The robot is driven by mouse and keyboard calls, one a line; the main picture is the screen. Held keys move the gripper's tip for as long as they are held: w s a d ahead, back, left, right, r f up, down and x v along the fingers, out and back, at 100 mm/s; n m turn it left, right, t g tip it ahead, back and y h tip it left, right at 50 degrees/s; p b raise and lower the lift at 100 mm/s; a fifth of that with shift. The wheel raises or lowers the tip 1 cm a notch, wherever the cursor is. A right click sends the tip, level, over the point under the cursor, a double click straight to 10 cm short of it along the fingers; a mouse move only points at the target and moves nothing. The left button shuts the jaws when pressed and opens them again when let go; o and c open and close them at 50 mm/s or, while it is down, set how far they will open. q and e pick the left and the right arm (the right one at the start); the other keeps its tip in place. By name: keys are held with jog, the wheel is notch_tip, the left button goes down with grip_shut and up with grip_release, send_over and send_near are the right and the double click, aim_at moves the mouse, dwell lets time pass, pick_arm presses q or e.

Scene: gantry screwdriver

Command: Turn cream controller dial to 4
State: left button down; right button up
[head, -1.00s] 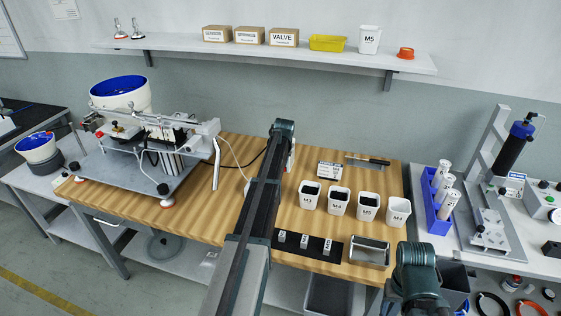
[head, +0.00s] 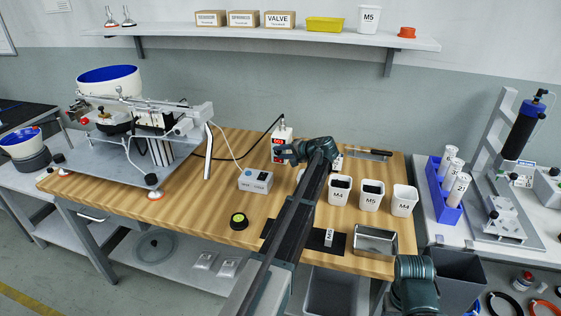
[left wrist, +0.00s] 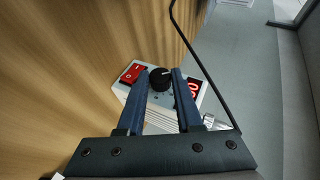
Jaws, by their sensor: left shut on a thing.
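The cream controller (head: 283,131) stands at the back of the wooden bench in the head view, with a cable from its top. In the left wrist view its panel shows a red rocker switch (left wrist: 133,73), a black round dial (left wrist: 160,79) with a white mark, and a red display (left wrist: 193,88) partly hidden by a finger. My right gripper is not in view.
A grey box with a blue button (head: 256,180) and a black-and-yellow round item (head: 239,221) are left of my arm. White bins (head: 371,196) and a metal tray (head: 375,241) stand to the right. A bowl feeder machine (head: 112,80) fills the bench's left.

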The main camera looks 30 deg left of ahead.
pick_arm(q)
jog(key=shift+d+f+y+b, duration=0.1)
jog(key=shift+f+y+b, duration=0.5)
jog(key=shift+b, duration=0.6)
jog(key=shift+r+m+y+b, duration=0.3)
jog(key=shift+y+b, duration=0.2)
jog(key=shift+b, duration=0.1)
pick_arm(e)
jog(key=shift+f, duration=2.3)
pick_arm(q)
jog(key=c, duration=0.6)
grip_release()
jog(key=shift+r, duration=0.1)
